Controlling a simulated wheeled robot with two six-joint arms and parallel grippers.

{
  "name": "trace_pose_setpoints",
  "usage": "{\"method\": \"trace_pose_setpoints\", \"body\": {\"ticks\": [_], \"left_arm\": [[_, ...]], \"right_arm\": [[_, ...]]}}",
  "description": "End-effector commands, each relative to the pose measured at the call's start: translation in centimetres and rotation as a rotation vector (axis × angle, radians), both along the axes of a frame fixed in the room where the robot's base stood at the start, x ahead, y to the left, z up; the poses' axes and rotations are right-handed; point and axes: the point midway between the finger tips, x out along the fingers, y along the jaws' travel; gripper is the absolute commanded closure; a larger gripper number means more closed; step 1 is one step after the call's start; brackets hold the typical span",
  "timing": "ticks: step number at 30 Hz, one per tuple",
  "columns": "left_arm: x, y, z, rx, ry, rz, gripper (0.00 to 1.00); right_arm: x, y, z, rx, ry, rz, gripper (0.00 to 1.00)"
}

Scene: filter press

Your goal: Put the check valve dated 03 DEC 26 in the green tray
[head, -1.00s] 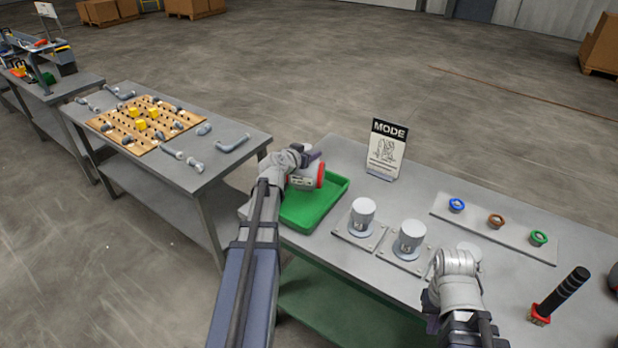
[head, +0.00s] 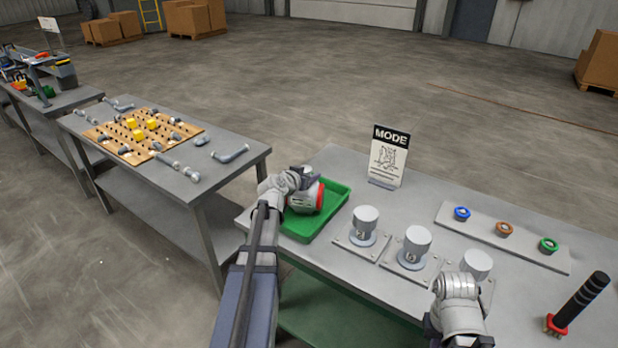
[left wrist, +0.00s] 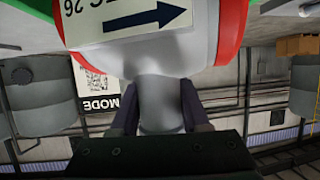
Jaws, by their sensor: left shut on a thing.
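The check valve (head: 306,199) is a grey-white body with a red end ring, in or just above the green tray (head: 301,226). My left gripper (left wrist: 158,112) is shut on its grey neck. In the left wrist view the valve (left wrist: 140,45) shows a pale label with a black arrow and "C 26"; the rest of the date is cut off. In the head view my left gripper (head: 304,178) is at the tray's far side. Whether the valve touches the tray floor is unclear. My right arm is at the lower right; its fingers are not clearly visible.
Several white capped cylinders (head: 364,222) on plates stand right of the tray. A MODE sign (head: 389,157) stands behind. A strip with blue, brown and green rings (head: 503,230) and a black-handled tool (head: 580,303) are at right. A pegboard table (head: 142,130) stands left.

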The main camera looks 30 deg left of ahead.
Motion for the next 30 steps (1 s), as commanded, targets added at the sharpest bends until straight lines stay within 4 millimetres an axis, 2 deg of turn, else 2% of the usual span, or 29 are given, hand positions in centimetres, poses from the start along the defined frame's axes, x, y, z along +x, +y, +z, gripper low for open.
{"method": "trace_pose_setpoints", "body": {"ticks": [5, 6, 13, 23, 30], "left_arm": [[0.0, 0.0, -0.4, 0.0, -0.001, 0.001, 1.0], [0.0, 0.0, -0.3, 0.0, 0.0, 0.0, 0.51], [0.0, 0.0, -0.2, 0.0, 0.0, 0.0, 0.25], [0.0, 0.0, 0.3, 0.0, 0.0, 0.0, 0.24], [-4.2, -0.4, 2.1, 0.0, 0.0, 0.002, 0.24]], "right_arm": [[0.0, 0.0, -0.4, 0.0, 0.0, 0.0, 1.0], [0.0, 0.0, -0.3, 0.0, 0.0, 0.0, 1.0], [0.0, 0.0, -0.2, 0.0, 0.0, 0.0, 1.0], [0.0, 0.0, 0.3, 0.0, 0.0, 0.0, 1.0], [0.0, 0.0, 2.1, 0.0, 0.0, 0.0, 1.0]]}}
